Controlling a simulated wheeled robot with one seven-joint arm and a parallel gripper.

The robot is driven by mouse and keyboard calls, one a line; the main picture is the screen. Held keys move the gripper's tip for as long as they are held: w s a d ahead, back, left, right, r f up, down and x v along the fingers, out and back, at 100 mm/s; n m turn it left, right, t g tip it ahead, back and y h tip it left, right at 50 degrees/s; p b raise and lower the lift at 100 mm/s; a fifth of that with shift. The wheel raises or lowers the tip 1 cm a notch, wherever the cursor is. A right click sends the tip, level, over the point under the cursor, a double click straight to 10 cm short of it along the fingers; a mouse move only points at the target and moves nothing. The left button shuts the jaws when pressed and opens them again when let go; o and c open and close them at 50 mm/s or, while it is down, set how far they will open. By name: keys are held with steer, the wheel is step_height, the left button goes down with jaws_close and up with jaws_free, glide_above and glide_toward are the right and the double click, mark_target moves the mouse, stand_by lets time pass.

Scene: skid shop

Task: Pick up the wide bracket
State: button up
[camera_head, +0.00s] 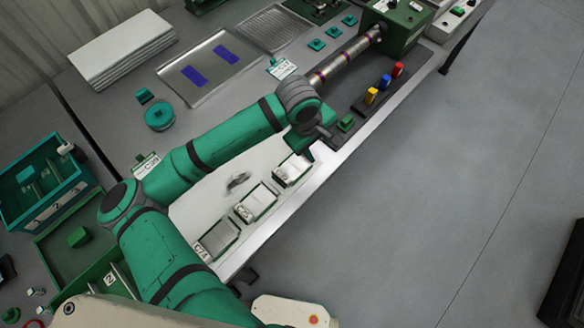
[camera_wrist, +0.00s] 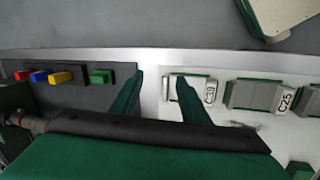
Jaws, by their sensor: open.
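Several silver-grey bracket-like pieces with green edges and white tags lie in a row on a white board (camera_head: 190,205). In the head view they are the near-gripper piece (camera_head: 292,169), the middle piece (camera_head: 256,203) and the far-end piece (camera_head: 217,239). I cannot tell for sure which is the wide bracket. My gripper (camera_head: 312,145) is above the bench, by the near-gripper piece.
A dark strip (camera_head: 362,106) holds red, blue, yellow and green blocks beside my gripper. A metal tray (camera_head: 212,82), a teal round part (camera_head: 159,117) and a green machine (camera_head: 397,28) are on the bench. Green bins (camera_head: 45,180) stand at left.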

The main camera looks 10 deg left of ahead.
steer(key=s+a+f+n+g+y, duration=0.2)
steer(key=s+a+y, duration=0.15)
steer(key=a, duration=0.65)
glide_above(282, 175)
step_height(282, 175, down, 4)
steer(key=shift+w+d+r+h, duration=0.1)
steer(key=shift+w+h, duration=0.05)
steer(key=shift+h, duration=0.3)
steer(key=shift+s+f, duration=0.2)
steer(key=shift+f, duration=2.9)
jaws_close()
